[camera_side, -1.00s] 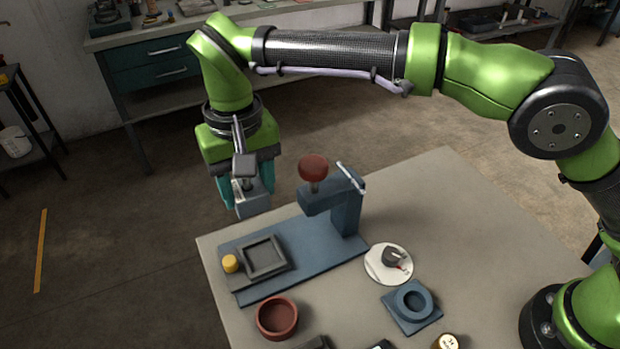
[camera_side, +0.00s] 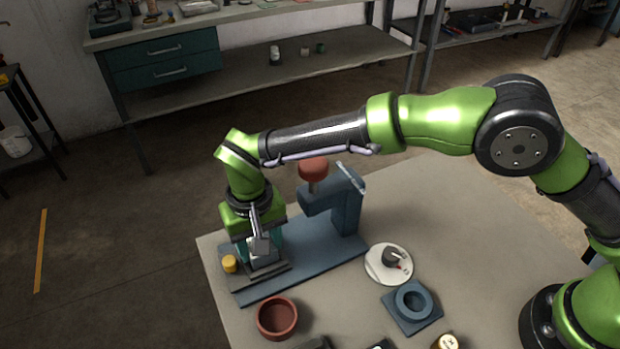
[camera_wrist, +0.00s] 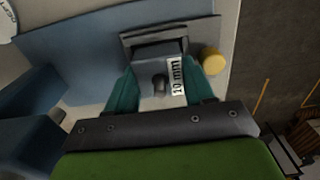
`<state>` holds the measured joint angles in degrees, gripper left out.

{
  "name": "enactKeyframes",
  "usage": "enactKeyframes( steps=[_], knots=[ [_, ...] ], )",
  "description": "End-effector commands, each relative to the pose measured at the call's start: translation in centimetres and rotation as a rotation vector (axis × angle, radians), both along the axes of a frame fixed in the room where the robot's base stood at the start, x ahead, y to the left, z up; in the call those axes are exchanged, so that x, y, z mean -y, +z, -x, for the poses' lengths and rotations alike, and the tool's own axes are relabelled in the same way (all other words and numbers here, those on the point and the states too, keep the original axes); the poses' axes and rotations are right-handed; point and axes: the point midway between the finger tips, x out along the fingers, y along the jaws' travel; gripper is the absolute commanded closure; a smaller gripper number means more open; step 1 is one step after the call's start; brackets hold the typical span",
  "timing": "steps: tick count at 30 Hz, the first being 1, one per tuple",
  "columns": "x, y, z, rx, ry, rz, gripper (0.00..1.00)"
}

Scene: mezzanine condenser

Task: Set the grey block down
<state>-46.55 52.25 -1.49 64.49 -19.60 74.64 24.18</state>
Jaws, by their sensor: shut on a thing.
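My gripper (camera_side: 261,250) is low over the left end of the blue base plate (camera_side: 313,262). Its teal fingers are shut on the grey block (camera_side: 263,260), which also shows in the wrist view (camera_wrist: 146,74) with a dark knob and a white label reading "10 mm". The block is at the dark grey square frame (camera_side: 268,276), whose far bars show in the wrist view (camera_wrist: 168,30). The fingers and block hide much of the frame; I cannot tell whether the block touches its floor.
A yellow knob (camera_side: 229,263) stands close to the left of the frame. A blue post with a red knob (camera_side: 313,169) rises to the right. A red bowl (camera_side: 277,318), a white dial (camera_side: 388,263) and a blue ring block (camera_side: 412,304) are on the table in front.

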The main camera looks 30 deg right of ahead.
Motion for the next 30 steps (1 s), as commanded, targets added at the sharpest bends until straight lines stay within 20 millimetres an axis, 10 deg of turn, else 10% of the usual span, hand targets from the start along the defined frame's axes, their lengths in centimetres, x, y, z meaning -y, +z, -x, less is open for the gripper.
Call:
enactKeyframes(
  steps=[13, 14, 15, 30],
  knots=[
    [-0.1, -0.8, 0.0, 0.001, 0.0, -0.002, 0.86],
    [0.0, -0.8, 0.0, 0.0, 0.0, -0.002, 0.43],
    [0.0, -0.8, 0.0, 0.0, 0.0, -0.002, 0.37],
    [-0.1, 1.6, -0.1, 0.003, -0.001, -0.004, 0.37]
  ],
)
